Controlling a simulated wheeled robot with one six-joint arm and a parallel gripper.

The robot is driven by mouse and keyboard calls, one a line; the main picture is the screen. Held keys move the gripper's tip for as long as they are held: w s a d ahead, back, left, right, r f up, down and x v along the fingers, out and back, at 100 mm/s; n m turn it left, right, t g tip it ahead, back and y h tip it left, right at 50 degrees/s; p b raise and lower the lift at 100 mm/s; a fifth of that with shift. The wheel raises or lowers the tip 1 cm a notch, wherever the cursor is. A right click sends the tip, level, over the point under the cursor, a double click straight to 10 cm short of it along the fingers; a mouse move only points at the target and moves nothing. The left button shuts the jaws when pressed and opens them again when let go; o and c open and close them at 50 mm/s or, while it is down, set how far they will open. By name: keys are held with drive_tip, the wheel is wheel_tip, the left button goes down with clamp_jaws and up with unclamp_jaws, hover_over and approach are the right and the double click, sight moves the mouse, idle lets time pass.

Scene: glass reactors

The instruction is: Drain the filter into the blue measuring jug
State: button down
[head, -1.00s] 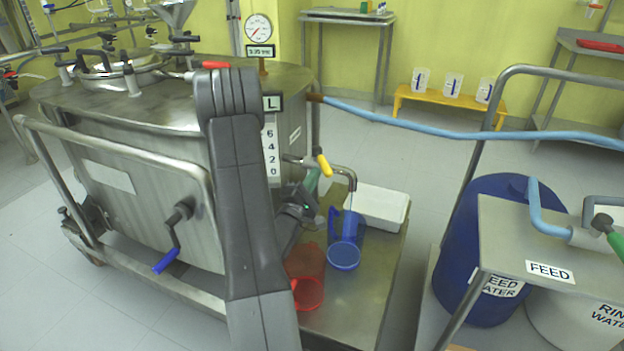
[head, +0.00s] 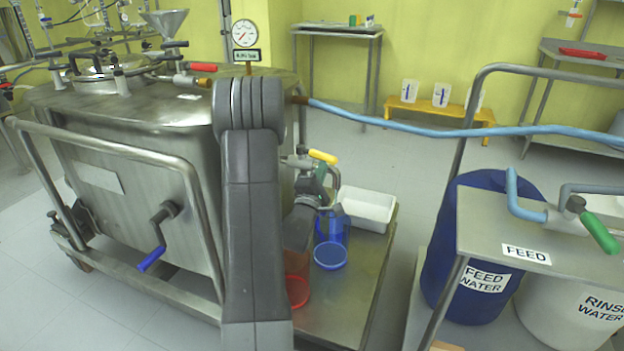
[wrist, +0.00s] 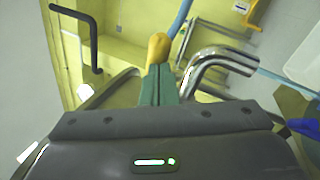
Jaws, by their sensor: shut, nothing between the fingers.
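The filter (head: 130,200) is a large steel vessel at left. Its drain valve's yellow handle (head: 322,157) lies nearly level in the head view, above my gripper (head: 320,174). The handle also shows in the wrist view (wrist: 158,47), right at the green fingertips of my gripper (wrist: 160,68). The fingers are shut and empty; whether they touch the handle is unclear. The bent steel spout (wrist: 215,58) is beside them, with a thin pale-blue stream leaving its end. The blue measuring jug (head: 331,254) stands under the spout, partly hidden by my wrist.
A red jug (head: 298,290) stands left of the blue one, partly behind my arm. A white tray (head: 368,212) is behind the jugs on the steel shelf (head: 350,290). A blue hose (head: 420,130) crosses right. The FEED cart (head: 520,225) stands at right.

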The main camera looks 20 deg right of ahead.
drive_tip(key=shift+w+d+b, duration=0.25)
drive_tip(key=shift+d+b, duration=0.05)
drive_tip(key=shift+d, duration=0.25)
drive_tip(key=shift+w+d+b, duration=0.25)
drive_tip(key=shift+d+b, duration=0.05)
drive_tip(key=shift+d, duration=0.35)
